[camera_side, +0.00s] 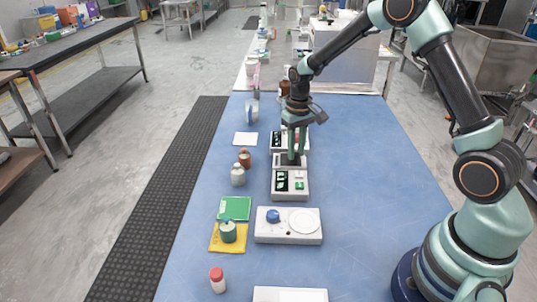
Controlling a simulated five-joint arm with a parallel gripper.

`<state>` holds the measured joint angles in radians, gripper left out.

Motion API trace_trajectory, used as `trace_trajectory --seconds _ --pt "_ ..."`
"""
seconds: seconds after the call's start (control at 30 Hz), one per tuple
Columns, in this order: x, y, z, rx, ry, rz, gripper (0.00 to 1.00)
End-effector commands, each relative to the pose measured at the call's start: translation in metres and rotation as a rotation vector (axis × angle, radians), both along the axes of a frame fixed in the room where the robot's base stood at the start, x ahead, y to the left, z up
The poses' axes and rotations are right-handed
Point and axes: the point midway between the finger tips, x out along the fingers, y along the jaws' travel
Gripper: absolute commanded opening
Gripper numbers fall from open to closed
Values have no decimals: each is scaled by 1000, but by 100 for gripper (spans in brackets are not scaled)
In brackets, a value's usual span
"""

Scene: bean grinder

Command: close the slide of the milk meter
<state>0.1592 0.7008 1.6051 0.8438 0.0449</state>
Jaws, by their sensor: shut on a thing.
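The device under my gripper, which I take to be the milk meter (290,188), is a pale box in the middle of the blue table. Its front face has a dark display and a green button. A dark area, which seems to be its slide (289,160), is on its top behind that face. My gripper (291,156) points straight down there, with its green fingers closed at the slide. The fingers and arm hide the grip itself and how far the slide stands open.
A similar panel (276,140) stands just behind. A white scale (288,234) with a blue knob is in front. Brown (244,158) and grey (238,176) bottles stand to the left. A green canister (228,231) sits on a yellow pad.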

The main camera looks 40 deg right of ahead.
Motion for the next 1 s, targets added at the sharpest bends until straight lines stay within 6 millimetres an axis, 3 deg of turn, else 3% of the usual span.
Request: trace_trajectory --seconds 0.23,0.27,0.3,0.33,0.73,1.0 --pt "6 5 2 -3 -19 12 0" --pt "6 5 2 -3 -20 12 34" --pt "6 5 2 -3 -19 12 50" --pt "6 5 2 -3 -18 12 57" --pt "4 3 6 -1 -12 8 57" --pt "4 3 52 -2 -17 8 57"
